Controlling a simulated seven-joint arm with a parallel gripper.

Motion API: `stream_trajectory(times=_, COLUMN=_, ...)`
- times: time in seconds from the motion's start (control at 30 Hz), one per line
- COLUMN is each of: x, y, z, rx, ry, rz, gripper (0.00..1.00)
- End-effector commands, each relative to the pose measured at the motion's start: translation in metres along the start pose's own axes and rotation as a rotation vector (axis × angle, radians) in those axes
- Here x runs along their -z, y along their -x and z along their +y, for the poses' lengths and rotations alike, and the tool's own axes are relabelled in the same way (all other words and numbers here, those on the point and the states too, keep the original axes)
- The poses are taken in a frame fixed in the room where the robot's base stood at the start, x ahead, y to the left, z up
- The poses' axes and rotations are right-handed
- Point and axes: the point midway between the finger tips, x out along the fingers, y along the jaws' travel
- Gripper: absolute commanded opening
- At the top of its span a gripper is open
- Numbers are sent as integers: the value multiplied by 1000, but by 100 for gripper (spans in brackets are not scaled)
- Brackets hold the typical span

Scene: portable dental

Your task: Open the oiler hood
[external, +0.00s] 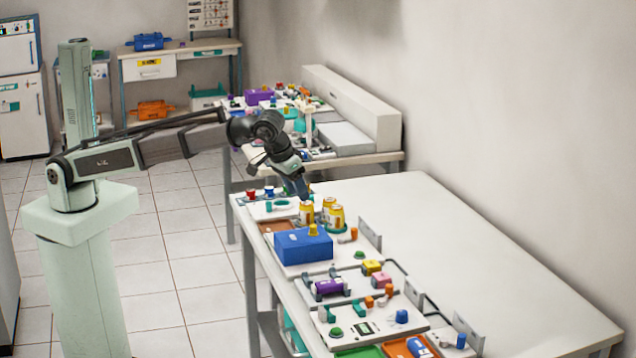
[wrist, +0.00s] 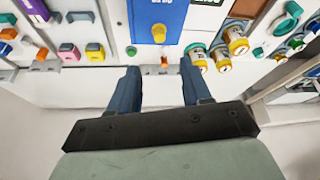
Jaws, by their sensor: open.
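A blue box-shaped cover (external: 303,247), which I take to be the oiler hood, sits closed on the near bench with a yellow knob (external: 313,230) on top. In the wrist view the blue cover (wrist: 146,18) is at the top middle, with its yellow knob (wrist: 158,33) near its lower edge. My gripper (external: 303,193) is above the bench, beyond the blue cover and close to the yellow jars. In the wrist view my gripper (wrist: 160,66) is open and empty, its dark blue fingers pointing toward the cover, the knob roughly between their lines but apart from them.
Several yellow jars (external: 335,217) stand right beside the cover; they also show at right in the wrist view (wrist: 235,40). A purple cylinder device (external: 328,287) and small coloured blocks (external: 381,279) lie nearer the camera. The right side of the white bench (external: 430,225) is clear.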

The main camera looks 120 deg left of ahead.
Motion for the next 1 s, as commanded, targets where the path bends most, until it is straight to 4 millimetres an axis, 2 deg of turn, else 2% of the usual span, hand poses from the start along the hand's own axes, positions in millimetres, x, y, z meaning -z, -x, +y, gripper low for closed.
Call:
stream_trajectory(times=0.4, x=-1, y=-72, z=0, rx=0, ry=-4, rz=-3, gripper=48)
stream_trajectory(times=0.6, x=-1, y=-101, z=0, rx=-1, ry=-4, rz=-2, gripper=48)
stream_trajectory(times=0.8, x=-2, y=-119, z=1, rx=-2, ry=-5, rz=-2, gripper=48)
stream_trajectory(times=1.0, x=-1, y=-124, z=1, rx=-3, ry=-5, rz=-2, gripper=48)
